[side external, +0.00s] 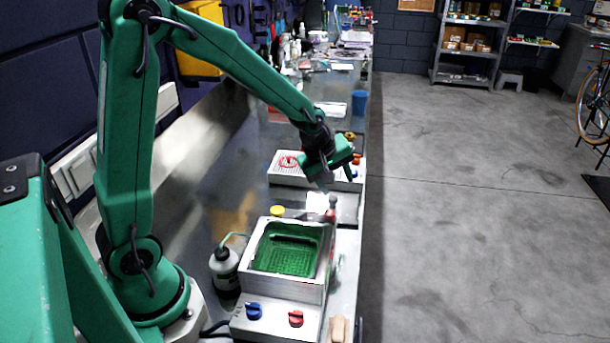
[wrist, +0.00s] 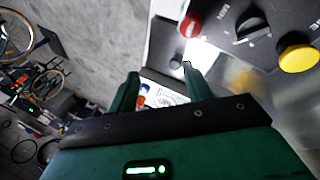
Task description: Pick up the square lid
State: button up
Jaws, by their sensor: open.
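I cannot surely make out the square lid in either view. A small pale flat patch (side external: 317,202) lies on the bench below my gripper in the side view, but I cannot tell what it is. My gripper (side external: 325,172) hangs above the bench, beyond the open-topped square tank (side external: 248,272) with its green inside. In the wrist view my gripper (wrist: 158,72) has its two fingers apart, with nothing held between them. A white printed surface (wrist: 160,92) shows beyond the fingers, partly hidden by the gripper body.
A white bottle (side external: 225,268) stands left of the tank. Blue (side external: 253,310) and red (side external: 296,318) knobs are on its front. The wrist view shows a dark panel with a yellow knob (wrist: 298,58).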

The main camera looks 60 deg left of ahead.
aim_at(333, 197)
jog(key=w+a+n+g, duration=0.1)
jog(key=n, duration=0.3)
jog(key=w+a+f+n+g, duration=0.1)
jog(key=a+n+g, duration=0.1)
jog(key=n, duration=0.2)
jog(key=w+a+n+g, duration=0.1)
jog(key=w+n+g, duration=0.1)
jog(key=n, duration=0.3)
jog(key=shift+a+f, duration=0.15)
jog(key=shift+a, duration=0.25)
jog(key=shift+f, duration=1.3)
jog(key=shift+f, duration=0.1)
jog(key=shift+f, duration=2.5)
jog(key=shift+c, duration=0.2)
